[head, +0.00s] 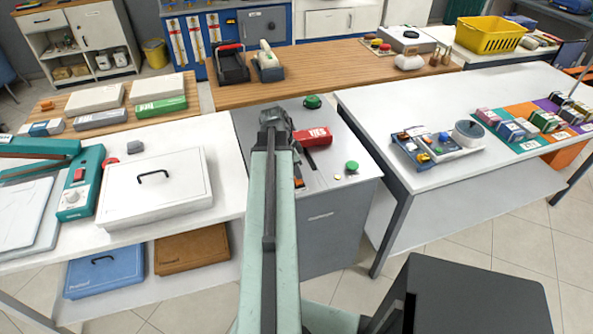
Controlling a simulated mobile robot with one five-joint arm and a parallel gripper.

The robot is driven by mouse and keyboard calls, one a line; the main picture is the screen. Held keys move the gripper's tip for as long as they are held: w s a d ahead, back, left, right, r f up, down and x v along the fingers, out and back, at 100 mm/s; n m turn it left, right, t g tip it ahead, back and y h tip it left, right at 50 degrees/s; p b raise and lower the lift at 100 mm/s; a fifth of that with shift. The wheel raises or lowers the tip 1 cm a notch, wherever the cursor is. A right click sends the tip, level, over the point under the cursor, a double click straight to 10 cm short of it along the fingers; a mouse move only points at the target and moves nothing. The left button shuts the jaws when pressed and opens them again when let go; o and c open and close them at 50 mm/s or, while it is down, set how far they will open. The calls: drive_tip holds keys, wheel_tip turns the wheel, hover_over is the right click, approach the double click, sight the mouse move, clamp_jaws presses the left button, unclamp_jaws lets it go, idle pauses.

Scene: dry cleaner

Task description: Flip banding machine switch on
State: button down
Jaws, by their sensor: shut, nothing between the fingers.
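A grey cabinet-like machine (320,218) stands in the middle, just beyond my arm. It looks like the banding machine, though I cannot read a name for it. A red block with white lettering (315,137) sits on its top. A green round knob (351,166) is near its front right, and a dark green round part (312,102) is at its back. My gripper (274,115) is shut and empty, above the left part of the machine's top. My arm hides part of that top, and I cannot make out a switch or its position there.
A white table on the left holds a white case (157,190) and a teal device (83,180) with a red switch-like part. A white table (400,100) on the right holds a small tray of parts (437,148). A wooden counter (325,75) stands behind. Floor shows at the lower right.

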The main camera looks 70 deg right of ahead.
drive_tip(key=shift+r, duration=0.1)
drive_tip(key=shift+w+r+p, duration=0.1)
drive_tip(key=shift+r+p, duration=0.2)
drive_tip(key=shift+p, duration=0.1)
drive_tip(key=w+d+r+p, duration=0.1)
drive_tip(key=w+r+p, duration=0.3)
drive_tip(key=r+p, duration=0.8)
drive_tip(key=shift+w+d, duration=0.15)
drive_tip(key=shift+r, duration=0.1)
